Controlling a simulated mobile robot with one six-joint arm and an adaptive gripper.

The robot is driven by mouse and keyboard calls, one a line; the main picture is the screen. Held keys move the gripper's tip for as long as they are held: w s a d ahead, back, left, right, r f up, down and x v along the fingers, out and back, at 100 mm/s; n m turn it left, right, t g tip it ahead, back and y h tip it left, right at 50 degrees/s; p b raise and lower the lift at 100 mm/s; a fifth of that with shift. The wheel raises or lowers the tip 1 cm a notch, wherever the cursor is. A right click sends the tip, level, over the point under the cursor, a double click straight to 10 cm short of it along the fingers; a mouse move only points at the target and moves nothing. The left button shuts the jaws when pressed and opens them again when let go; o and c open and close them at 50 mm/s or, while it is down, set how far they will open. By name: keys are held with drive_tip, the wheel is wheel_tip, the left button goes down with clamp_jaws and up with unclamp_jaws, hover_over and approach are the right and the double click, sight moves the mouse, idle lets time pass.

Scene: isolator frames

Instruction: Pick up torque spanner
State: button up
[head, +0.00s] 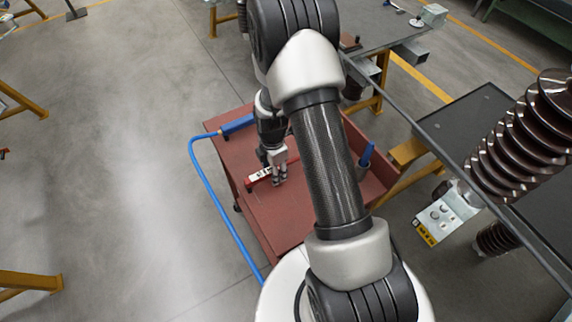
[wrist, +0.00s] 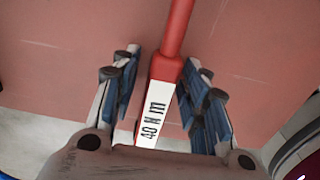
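The torque spanner is red with a white label reading "40 N m" (wrist: 157,105). In the head view the torque spanner (head: 257,176) lies on the red-brown top of a cart (head: 285,222). In the wrist view the fingers of my gripper (wrist: 161,78) are apart, one on each side of the spanner. A narrow gap shows between the left finger and the label; the right finger is very close to the spanner. The spanner's near end is hidden behind the gripper body.
A blue tool (head: 238,124) with a blue hose (head: 209,190) lies at the cart's back left edge. A cup with a blue item (head: 366,158) stands at its right. A dark bench with a brown ribbed insulator (head: 520,130) is further right. The floor at left is mostly clear.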

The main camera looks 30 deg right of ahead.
clamp_jaws()
drive_tip(key=shift+r, duration=0.1)
idle(0.5)
